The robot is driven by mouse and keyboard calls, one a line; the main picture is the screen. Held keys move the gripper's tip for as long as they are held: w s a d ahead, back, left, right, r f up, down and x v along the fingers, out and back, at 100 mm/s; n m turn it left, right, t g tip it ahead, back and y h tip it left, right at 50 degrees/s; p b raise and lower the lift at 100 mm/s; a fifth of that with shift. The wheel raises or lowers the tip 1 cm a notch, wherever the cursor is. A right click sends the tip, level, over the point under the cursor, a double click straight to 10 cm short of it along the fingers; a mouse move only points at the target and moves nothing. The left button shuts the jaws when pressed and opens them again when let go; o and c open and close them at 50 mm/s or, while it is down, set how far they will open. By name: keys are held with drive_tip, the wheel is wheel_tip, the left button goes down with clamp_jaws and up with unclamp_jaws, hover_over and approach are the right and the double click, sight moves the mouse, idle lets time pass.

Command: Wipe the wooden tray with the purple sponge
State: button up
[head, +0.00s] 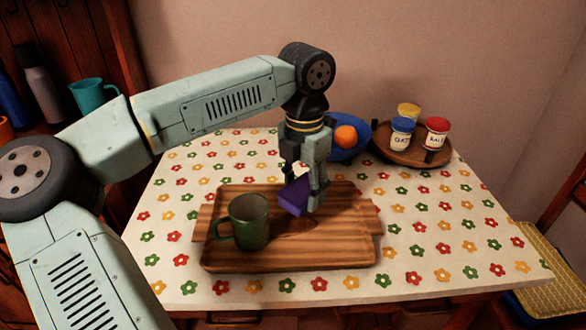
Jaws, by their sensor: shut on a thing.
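The wooden tray (335,255) lies on the flowered tablecloth, with a handle at its left and right ends. A darker brownish patch (297,226) shows on its surface, right of the mug. My gripper (303,200) points down over the middle of the tray and is shut on the purple sponge (293,196). The sponge is tilted and sits at or just above the tray; I cannot tell whether it touches. A green mug (249,222) stands upright on the left part of the tray, close to the sponge. The far side of the sponge is hidden by the fingers.
Behind my gripper stands a blue bowl (350,151) with an orange (346,136). At the back right, a round wooden tray (415,155) holds jars with blue, red and yellow lids. The tablecloth (450,230) is clear to the right. A teal mug (94,95) and bottles stand on a left shelf.

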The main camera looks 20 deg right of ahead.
drive_tip(key=shift+w+f, duration=0.1)
drive_tip(key=shift+f, duration=0.05)
drive_tip(key=shift+f+b, duration=0.55)
drive_tip(key=b, duration=0.3)
hover_over(303, 226)
drive_tip(key=shift+w+f, duration=0.2)
drive_tip(key=shift+f, duration=2.05)
drive_tip(key=shift+a+f+b, duration=0.1)
drive_tip(key=shift+f+b, duration=0.65)
drive_tip(key=shift+f, duration=0.3)
drive_tip(key=shift+w+a+b, duration=0.15)
drive_tip(key=shift+w+a, duration=0.15)
drive_tip(key=shift+a, duration=0.7)
drive_tip(key=shift+w+a+b, duration=0.1)
drive_tip(key=shift+w+a, duration=0.15)
drive_tip(key=shift+a, duration=0.7)
drive_tip(key=shift+w+a+b, duration=0.15)
drive_tip(key=shift+w+a, duration=0.15)
drive_tip(key=shift+a, duration=0.7)
drive_tip(key=shift+s+d+b, duration=0.15)
drive_tip(key=shift+s+d, duration=0.05)
drive_tip(key=shift+d, duration=0.45)
drive_tip(key=shift+s+d+b, duration=0.15)
drive_tip(key=shift+d, duration=0.45)
drive_tip(key=shift+s+d, duration=0.3)
drive_tip(key=shift+d, duration=0.6)
drive_tip(key=shift+s+d, duration=0.3)
drive_tip(key=shift+d, duration=0.6)
drive_tip(key=shift+s, duration=0.1)
